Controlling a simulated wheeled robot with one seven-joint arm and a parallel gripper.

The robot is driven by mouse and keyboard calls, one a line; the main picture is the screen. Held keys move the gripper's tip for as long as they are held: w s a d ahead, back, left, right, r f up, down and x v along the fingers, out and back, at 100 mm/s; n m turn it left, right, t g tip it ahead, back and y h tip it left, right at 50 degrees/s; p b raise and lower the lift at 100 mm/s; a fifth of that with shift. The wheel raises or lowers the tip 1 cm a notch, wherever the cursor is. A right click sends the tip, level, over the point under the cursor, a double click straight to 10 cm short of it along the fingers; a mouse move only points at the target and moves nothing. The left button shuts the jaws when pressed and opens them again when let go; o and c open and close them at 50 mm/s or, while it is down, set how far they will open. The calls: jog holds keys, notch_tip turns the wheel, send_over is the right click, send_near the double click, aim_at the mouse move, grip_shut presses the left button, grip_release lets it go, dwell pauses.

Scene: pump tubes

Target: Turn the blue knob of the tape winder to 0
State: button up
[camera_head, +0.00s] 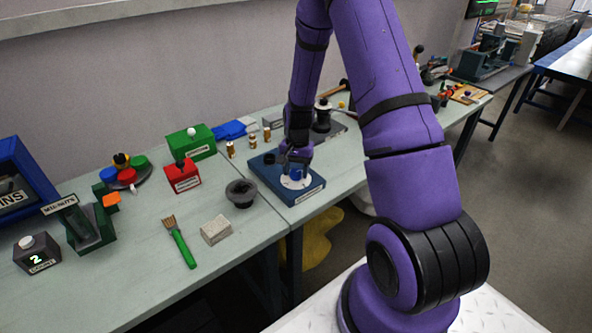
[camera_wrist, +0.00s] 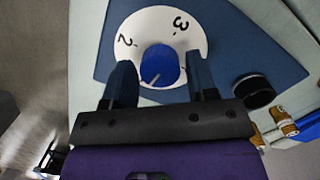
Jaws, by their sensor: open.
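The tape winder is a blue flat box (camera_head: 262,176) on the bench, below my arm. Its white dial (camera_wrist: 150,22) shows the marks 2 and 3 in the wrist view; the lower part of the dial is partly hidden by my gripper. The blue knob (camera_wrist: 160,60) stands at the dial's middle, with a pale pointer line slanting toward the lower left. My gripper (camera_wrist: 162,78) is open, with one finger on each side of the knob. A gap seems to show on both sides; contact is hard to judge. In the head view my gripper (camera_head: 296,163) hides much of the knob.
A black round part (camera_wrist: 252,91) sits on the box beside the right finger. A dark grey bowl (camera_head: 241,193), a red box (camera_head: 182,178) and a green box (camera_head: 192,143) stand to the left. Small brown bottles (camera_head: 253,142) stand behind the winder.

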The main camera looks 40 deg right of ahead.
jog(key=m, duration=0.4)
jog(key=shift+s+m+t, duration=0.1)
jog(key=shift+m+t, duration=0.2)
jog(key=m, duration=0.4)
jog(key=shift+t, duration=0.3)
jog(key=m+t, duration=0.1)
jog(key=m, duration=0.8)
jog(key=shift+m, duration=0.4)
jog(key=c, duration=0.8)
